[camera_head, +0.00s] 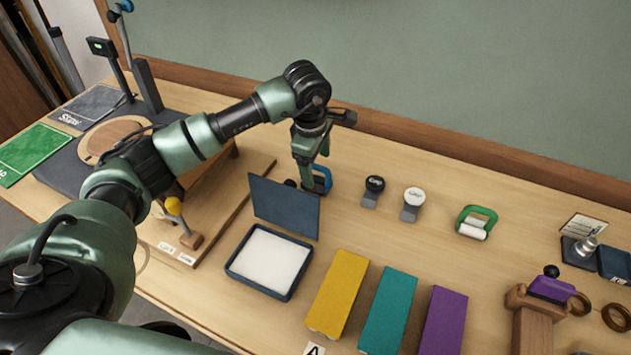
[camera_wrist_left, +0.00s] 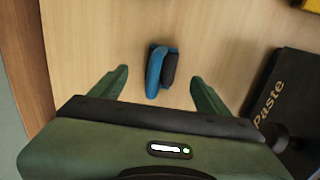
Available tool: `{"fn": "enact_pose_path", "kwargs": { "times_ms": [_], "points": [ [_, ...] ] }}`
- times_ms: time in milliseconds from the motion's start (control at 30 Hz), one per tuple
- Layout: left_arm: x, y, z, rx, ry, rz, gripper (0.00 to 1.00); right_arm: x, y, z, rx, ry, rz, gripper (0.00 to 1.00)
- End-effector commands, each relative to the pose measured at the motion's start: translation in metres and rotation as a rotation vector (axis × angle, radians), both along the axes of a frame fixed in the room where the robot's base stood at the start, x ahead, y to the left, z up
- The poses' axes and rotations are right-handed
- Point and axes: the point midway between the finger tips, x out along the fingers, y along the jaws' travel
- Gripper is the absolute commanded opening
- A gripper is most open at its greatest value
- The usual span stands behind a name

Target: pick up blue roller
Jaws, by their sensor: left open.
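The blue roller (camera_wrist_left: 156,72) lies on the wooden table between the two fingers of my left gripper (camera_wrist_left: 160,76) in the left wrist view. A gap shows on both sides of it, and the fingers do not touch it. Its frame is blue and its roll is dark. In the head view the blue roller (camera_head: 325,177) is partly hidden behind my left gripper (camera_head: 311,183), which points down over it. The left gripper is open and empty. My right gripper is in neither view.
An open tray with a white pad (camera_head: 268,262) and a raised dark lid (camera_head: 284,206) stands close in front; the lid reads "Paste" in the wrist view (camera_wrist_left: 285,95). A green roller (camera_head: 476,222) and two round-topped tools lie to the right. The wall's wooden rail (camera_head: 420,138) runs behind.

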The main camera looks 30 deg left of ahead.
Motion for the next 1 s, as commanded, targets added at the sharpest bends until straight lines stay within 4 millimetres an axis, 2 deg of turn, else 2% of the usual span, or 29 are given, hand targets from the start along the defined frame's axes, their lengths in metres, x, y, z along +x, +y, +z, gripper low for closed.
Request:
{"fn": "enact_pose_path", "kwargs": {
  "times_ms": [300,433,733,900,1000],
  "points": [
    [0.005,0.002,-0.038,-0.003,0.006,0.002,0.76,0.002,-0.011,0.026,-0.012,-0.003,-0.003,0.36],
    [0.01,0.001,-0.056,-0.003,0.003,-0.001,0.76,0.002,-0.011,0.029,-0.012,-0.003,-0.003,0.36],
    [0.011,0.002,-0.063,-0.003,0.0,-0.002,0.76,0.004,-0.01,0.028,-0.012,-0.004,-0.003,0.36],
    [0.011,0.002,-0.063,-0.003,0.0,-0.001,0.29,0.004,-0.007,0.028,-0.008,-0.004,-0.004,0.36],
    [0.011,0.002,-0.062,-0.003,-0.001,-0.001,0.05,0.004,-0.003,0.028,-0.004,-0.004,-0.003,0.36]
  ]
}}
